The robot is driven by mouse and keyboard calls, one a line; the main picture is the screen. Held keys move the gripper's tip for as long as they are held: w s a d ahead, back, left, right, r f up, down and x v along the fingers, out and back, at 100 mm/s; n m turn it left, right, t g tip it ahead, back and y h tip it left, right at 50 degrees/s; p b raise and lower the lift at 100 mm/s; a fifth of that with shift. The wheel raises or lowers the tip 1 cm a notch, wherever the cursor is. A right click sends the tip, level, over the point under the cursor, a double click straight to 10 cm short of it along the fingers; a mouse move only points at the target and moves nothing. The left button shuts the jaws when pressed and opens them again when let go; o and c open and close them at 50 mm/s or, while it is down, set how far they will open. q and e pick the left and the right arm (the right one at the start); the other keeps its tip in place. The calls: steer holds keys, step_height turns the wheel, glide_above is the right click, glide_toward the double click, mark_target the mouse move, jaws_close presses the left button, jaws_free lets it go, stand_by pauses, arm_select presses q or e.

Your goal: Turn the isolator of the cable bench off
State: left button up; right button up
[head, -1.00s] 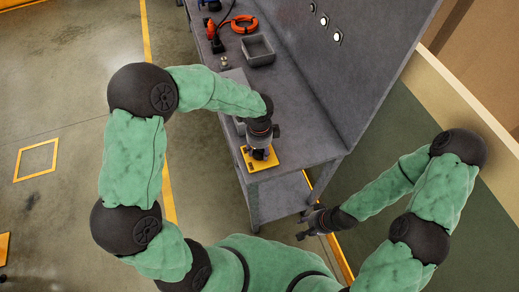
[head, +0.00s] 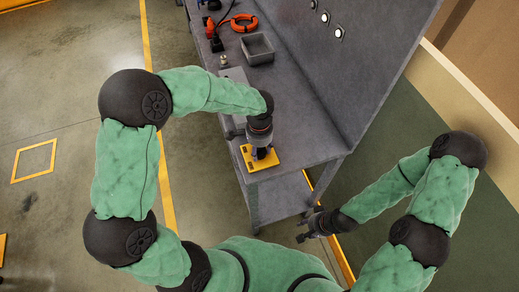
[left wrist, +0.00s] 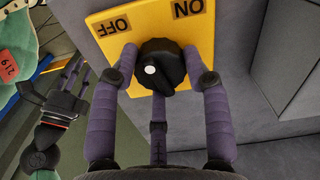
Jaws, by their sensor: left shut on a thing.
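The isolator is a yellow plate (head: 264,162) on the near end of the bench, marked OFF and ON in the left wrist view (left wrist: 205,45). Its black round knob (left wrist: 160,66) has a white dot on its left part, on the OFF side of the knob's centre. My left gripper (head: 260,148) points down over the plate, shut on the knob, with its purple fingers around it in the left wrist view (left wrist: 160,85). The gripper hides the knob in the head view. My right gripper (head: 308,224) is open and empty, low beside the bench's near leg.
The grey bench (head: 312,135) has a back panel (head: 345,80) on its right. Further along stand a grey tray (head: 257,48), an orange cable coil (head: 244,22) and an orange-and-black tool (head: 214,34).

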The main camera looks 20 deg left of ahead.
mark_target(259, 149)
arm_select(q)
steer(key=n+b, duration=0.1)
steer(key=n, duration=0.5)
steer(key=shift+w, duration=0.1)
stand_by(0.6)
steer(key=o, duration=1.1)
steer(key=shift+o, duration=0.2)
steer(key=shift+r, duration=0.1)
step_height(259, 149, up, 12)
